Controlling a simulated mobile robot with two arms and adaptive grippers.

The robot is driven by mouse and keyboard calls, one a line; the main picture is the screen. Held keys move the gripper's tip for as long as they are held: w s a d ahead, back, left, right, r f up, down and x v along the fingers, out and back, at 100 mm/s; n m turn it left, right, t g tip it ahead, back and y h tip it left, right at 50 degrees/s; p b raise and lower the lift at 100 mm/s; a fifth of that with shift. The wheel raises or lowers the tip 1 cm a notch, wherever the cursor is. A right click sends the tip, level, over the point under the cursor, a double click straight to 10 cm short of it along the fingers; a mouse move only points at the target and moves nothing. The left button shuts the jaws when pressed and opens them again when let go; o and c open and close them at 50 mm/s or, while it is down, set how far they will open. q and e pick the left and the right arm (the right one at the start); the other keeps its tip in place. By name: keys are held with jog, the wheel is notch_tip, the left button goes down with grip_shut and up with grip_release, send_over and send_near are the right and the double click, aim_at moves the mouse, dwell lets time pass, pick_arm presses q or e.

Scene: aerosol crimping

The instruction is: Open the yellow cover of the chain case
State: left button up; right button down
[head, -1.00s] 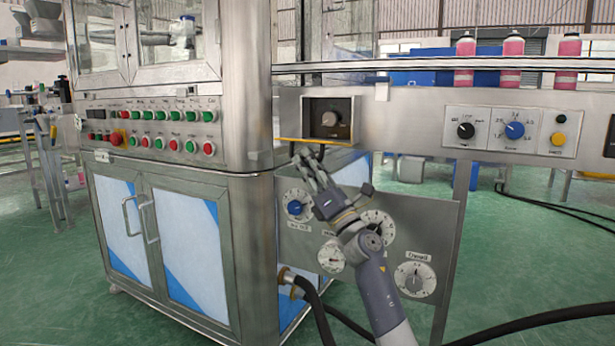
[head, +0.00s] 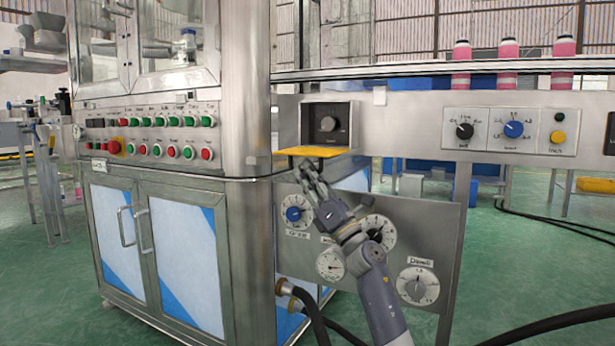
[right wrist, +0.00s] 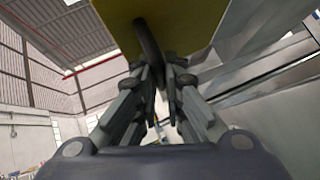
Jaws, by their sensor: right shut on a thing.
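The yellow cover (head: 318,151) is swung down and sticks out below the dark box with a round knob (head: 327,124) on the machine's front panel. The box's front is uncovered. My right gripper (head: 304,168) is just under the cover. In the right wrist view, the cover's yellow underside (right wrist: 185,25) fills the top, and a dark curved handle (right wrist: 147,48) hangs from it. The right fingers (right wrist: 162,78) are shut on this handle. My left gripper is not in view.
The steel cabinet with a row of buttons (head: 160,150) stands close on the left. A lower panel with dials (head: 417,287) is behind my right arm. Pink cans (head: 507,62) stand on the conveyor. Hoses (head: 316,315) run below.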

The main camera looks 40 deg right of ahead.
jog(key=shift+f, duration=0.1)
dwell(0.3)
jog(key=c, duration=1.7)
grip_release()
jog(key=v, duration=1.2)
